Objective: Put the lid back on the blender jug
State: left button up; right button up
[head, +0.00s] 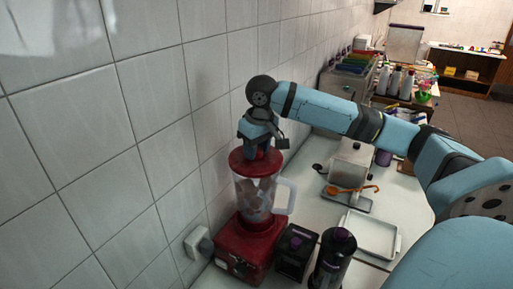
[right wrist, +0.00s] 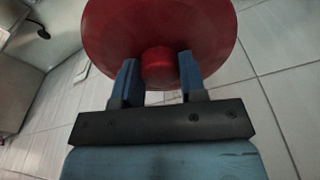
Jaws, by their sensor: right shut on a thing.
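The blender jug (head: 254,199) is clear with a pale handle on its right and stands upright on its red base (head: 246,246) against the tiled wall. The red lid (head: 243,161) is at the jug's mouth; I cannot tell whether it is fully seated. My right gripper (head: 258,148) points down over the lid and is shut on its knob. In the right wrist view, the knob of the lid (right wrist: 160,20) lies between the blue fingers of my right gripper (right wrist: 158,72). My left gripper is not in view.
A dark box-shaped appliance (head: 295,252) and a black cylinder (head: 333,260) stand right of the blender base. A white tray (head: 371,236) and a metal appliance (head: 351,165) with an orange spoon (head: 352,189) are further right. A wall socket (head: 198,243) is to the left.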

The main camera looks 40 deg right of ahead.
jog(key=o, duration=1.5)
jog(key=shift+r, duration=0.1)
jog(key=shift+r, duration=3.45)
grip_shut()
jog(key=shift+f, duration=0.1)
